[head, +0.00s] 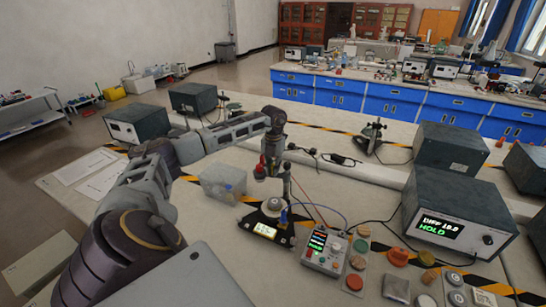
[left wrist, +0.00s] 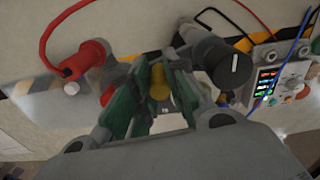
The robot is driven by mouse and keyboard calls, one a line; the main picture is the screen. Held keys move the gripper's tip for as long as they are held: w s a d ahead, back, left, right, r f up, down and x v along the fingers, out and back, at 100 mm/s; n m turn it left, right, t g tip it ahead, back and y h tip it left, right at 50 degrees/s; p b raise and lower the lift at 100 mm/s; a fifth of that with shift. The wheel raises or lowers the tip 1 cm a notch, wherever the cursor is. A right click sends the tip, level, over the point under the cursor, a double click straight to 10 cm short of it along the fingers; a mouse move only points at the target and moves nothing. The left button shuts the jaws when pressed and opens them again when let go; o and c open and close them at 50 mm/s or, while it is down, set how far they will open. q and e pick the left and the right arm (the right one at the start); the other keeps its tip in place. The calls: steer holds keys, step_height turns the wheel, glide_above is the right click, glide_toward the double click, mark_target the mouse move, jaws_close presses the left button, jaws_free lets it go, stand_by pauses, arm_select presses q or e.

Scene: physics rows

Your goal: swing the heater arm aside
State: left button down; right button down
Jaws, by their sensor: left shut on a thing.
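My left arm reaches over the bench, and my left gripper (head: 271,160) points down beside the upright post (head: 286,188) of the small apparatus. In the left wrist view its green-padded fingers (left wrist: 158,95) are closed around a small yellow piece (left wrist: 158,80), apparently a handle on the heater arm. A dark round knob (left wrist: 228,65) sits just right of the fingers. A red plug-like end (left wrist: 85,60) with a red cable is on the left; it also shows red in the head view (head: 260,168). The heater arm itself is mostly hidden by my gripper. My right gripper is not in view.
Below the post are a base with a lit display (head: 265,230) and a round pale top. A control box (head: 325,250) with knobs and cables stands to the right, and a clear box (head: 222,182) to the left. A dark meter (head: 455,215) reads HOLD.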

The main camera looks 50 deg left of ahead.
arm_select(q)
steer(key=shift+w+a+r, duration=0.1)
steer(key=shift+r, duration=0.1)
steer(key=c, duration=1.7)
jaws_free()
steer(key=shift+o, duration=0.2)
steer(key=shift+f, duration=0.1)
step_height(320, 180, up, 12)
